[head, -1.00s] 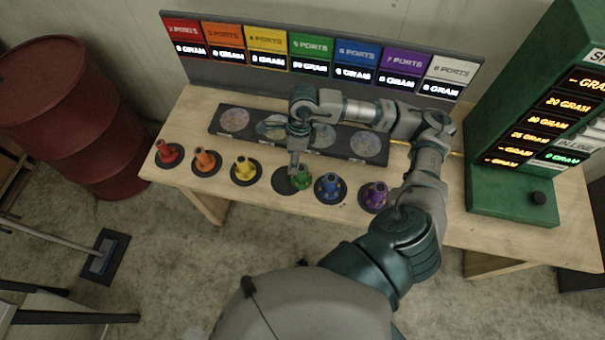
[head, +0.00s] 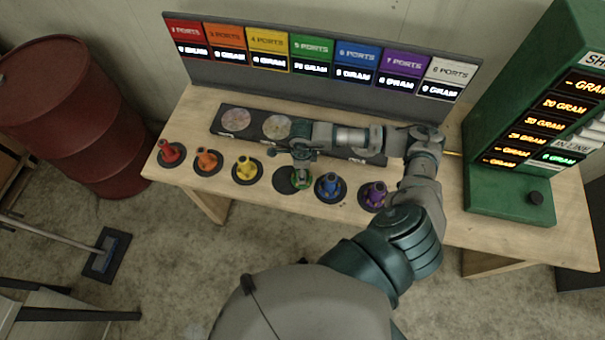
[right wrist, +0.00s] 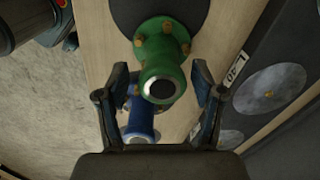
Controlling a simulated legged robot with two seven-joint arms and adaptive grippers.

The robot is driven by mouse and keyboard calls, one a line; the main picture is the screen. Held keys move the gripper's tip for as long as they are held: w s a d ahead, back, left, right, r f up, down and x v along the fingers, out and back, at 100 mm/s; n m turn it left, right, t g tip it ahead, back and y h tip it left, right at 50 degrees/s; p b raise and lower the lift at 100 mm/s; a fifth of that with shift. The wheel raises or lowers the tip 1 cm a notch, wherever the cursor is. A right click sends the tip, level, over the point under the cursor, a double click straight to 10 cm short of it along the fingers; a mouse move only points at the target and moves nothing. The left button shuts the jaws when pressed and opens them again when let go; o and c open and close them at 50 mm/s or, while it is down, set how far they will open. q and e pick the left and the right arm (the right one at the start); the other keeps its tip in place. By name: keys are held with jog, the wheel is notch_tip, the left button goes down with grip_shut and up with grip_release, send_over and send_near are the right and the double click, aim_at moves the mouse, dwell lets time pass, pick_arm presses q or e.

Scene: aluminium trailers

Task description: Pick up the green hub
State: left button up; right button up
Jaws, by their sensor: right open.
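The green hub (head: 301,178) stands at the right edge of a dark round mat, between the yellow and blue hubs, in the head view. In the right wrist view the green hub (right wrist: 162,62) shows its round open top, with brass-coloured bolts on its flange. My right gripper (head: 302,155) is over the green hub and partly covers it in the head view. In the right wrist view the right gripper (right wrist: 158,82) is open, with one finger on each side of the hub's top and gaps between. My left gripper is not in view.
Blue hub (head: 330,186) and purple hub (head: 375,194) stand close to the right; yellow hub (head: 246,169), orange hub (head: 207,160) and red hub (head: 170,152) to the left. A dark panel with round discs (head: 236,120) lies behind. A green display cabinet (head: 508,190) stands right.

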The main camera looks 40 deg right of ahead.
notch_tip(320, 180, down, 4)
jog(key=shift+w+f, duration=0.1)
jog(key=shift+w, duration=0.05)
grip_shut()
